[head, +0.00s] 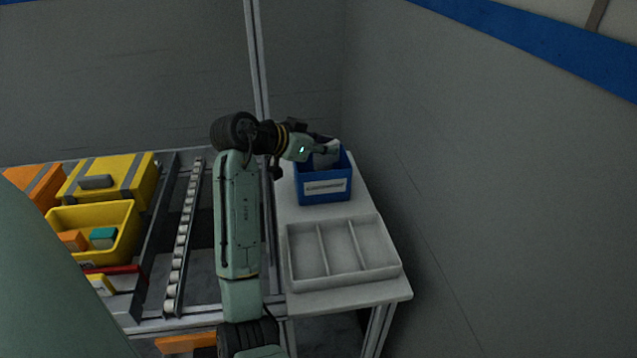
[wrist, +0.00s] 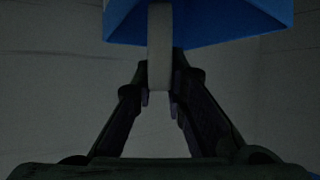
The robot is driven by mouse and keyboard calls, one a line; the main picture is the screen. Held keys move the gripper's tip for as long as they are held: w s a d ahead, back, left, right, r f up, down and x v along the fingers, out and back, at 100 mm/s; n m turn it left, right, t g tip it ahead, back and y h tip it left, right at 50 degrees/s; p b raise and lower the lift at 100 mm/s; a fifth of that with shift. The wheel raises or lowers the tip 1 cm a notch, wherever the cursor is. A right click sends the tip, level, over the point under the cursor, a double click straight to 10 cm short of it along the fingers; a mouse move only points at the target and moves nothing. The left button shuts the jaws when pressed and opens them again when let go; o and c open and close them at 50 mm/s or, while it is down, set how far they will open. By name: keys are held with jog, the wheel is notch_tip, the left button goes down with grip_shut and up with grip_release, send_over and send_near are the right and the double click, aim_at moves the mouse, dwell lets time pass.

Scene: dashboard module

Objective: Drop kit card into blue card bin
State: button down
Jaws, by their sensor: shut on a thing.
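The blue card bin (head: 323,187) stands on the white side table, with a white label on its front. My gripper (head: 328,147) is at the bin's open top. In the wrist view my gripper (wrist: 162,98) is shut on a pale, flat kit card (wrist: 160,45), seen nearly edge-on. In the head view the card (head: 326,158) shows as a light patch at the bin's mouth, partly hidden by my gripper. The blue bin (wrist: 235,18) also shows behind the card in the wrist view. I cannot tell how deep the card is in the bin.
A grey tray (head: 342,276) with three compartments sits in front of the bin on the white table (head: 355,302). At left are a roller rail (head: 184,235), a yellow bin (head: 65,220) with small boxes, and a yellow case (head: 120,180). Grey walls stand behind and right.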

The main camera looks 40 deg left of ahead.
jog(key=shift+f, duration=0.2)
jog(key=c, duration=1.5)
grip_release()
jog(key=shift+c, duration=0.2)
jog(key=shift+s, duration=0.1)
jog(key=v, duration=1.1)
jog(key=shift+s+r, duration=0.2)
jog(key=shift+s, duration=0.1)
jog(key=shift+a, duration=0.1)
